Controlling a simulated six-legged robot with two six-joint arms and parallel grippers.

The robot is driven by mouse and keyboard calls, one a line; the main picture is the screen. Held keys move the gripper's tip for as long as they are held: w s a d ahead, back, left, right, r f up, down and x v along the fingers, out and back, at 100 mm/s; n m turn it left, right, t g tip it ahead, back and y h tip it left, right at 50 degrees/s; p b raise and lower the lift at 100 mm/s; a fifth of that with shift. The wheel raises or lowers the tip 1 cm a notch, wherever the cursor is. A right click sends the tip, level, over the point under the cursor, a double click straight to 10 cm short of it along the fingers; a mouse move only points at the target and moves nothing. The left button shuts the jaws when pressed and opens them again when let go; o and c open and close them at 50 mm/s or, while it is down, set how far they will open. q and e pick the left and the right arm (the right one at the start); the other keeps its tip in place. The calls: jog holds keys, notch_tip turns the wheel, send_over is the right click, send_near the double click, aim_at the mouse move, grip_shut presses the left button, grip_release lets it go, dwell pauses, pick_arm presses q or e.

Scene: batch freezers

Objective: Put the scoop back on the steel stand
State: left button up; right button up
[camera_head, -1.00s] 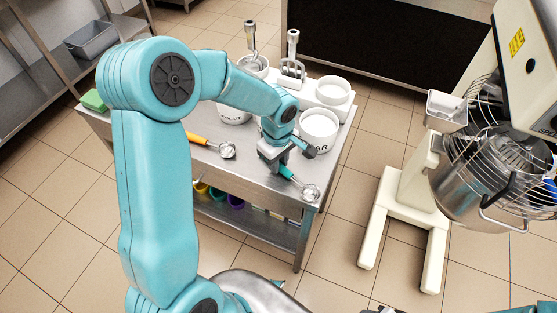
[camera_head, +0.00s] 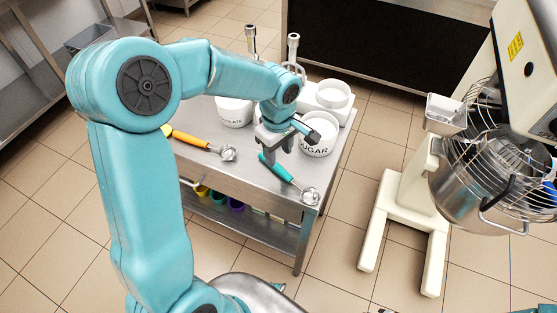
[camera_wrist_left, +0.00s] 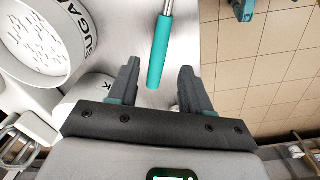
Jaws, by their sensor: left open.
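The teal-handled scoop (camera_head: 279,170) lies flat on the steel table (camera_head: 255,180), its round metal head by the front right corner. My left gripper (camera_head: 287,140) is open and empty just behind and above the handle's end. In the left wrist view the teal handle (camera_wrist_left: 160,52) points in between the spread fingers (camera_wrist_left: 158,76), apart from both. A second scoop, with an orange handle (camera_head: 190,139), lies further left on the same table. No separate steel stand can be told apart from the table. My right gripper is not seen.
A white sugar tub (camera_head: 318,146) stands close beside my left gripper, with another white tub (camera_head: 234,115) behind. Upright metal tools stand at the back. A mixer (camera_head: 480,180) with a wire guard stands at right. Floor between table and mixer is clear.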

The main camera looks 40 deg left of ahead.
aim_at(278, 168)
pick_arm(q)
notch_tip(278, 168, up, 6)
dwell(0.8)
